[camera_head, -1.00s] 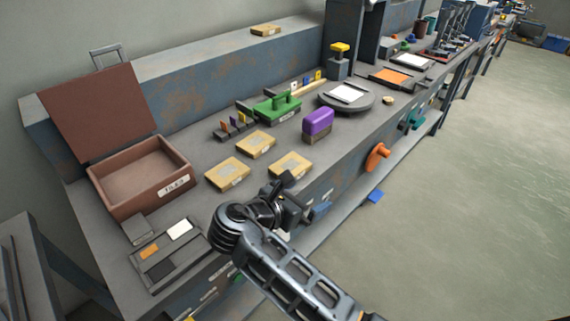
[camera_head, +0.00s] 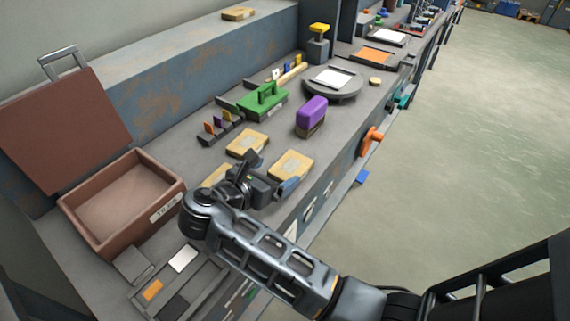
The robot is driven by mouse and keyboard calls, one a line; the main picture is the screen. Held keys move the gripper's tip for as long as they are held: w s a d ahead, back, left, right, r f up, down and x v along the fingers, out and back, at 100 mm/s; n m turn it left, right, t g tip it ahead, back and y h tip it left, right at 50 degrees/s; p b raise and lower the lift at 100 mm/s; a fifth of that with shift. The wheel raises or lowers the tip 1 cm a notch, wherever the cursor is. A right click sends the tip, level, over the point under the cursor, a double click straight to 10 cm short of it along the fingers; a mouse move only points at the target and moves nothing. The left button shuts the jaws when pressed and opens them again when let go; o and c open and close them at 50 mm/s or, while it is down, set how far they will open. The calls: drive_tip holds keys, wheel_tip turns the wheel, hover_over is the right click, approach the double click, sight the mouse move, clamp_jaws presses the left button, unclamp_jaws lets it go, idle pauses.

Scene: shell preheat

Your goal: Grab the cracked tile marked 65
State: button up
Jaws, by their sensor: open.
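Three tan tiles lie on the grey bench: one in the middle (camera_head: 247,143), one to its right (camera_head: 291,167), and one at left (camera_head: 214,176) that my arm's end partly hides. A similar tan tile (camera_head: 238,13) lies on the raised back ledge. Small marks show on the tiles, but I cannot read which one is marked 65 or see which is cracked. My gripper (camera_head: 272,174) is open and empty. It is over the bench's front part, close to the right tile and in front of the middle one. I cannot tell if it touches a tile.
An open brown box (camera_head: 120,205) with a raised lid stands at left. A shallow grey tray (camera_head: 178,283) lies in front of it. A purple block (camera_head: 311,113), a green tool (camera_head: 262,98) and a round plate (camera_head: 332,83) stand behind the tiles. An orange knob (camera_head: 371,138) sticks out of the bench front.

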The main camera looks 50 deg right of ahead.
sight(293, 163)
drive_tip(key=x, duration=0.7)
drive_tip(key=shift+s+d, duration=0.25)
drive_tip(key=c, duration=1)
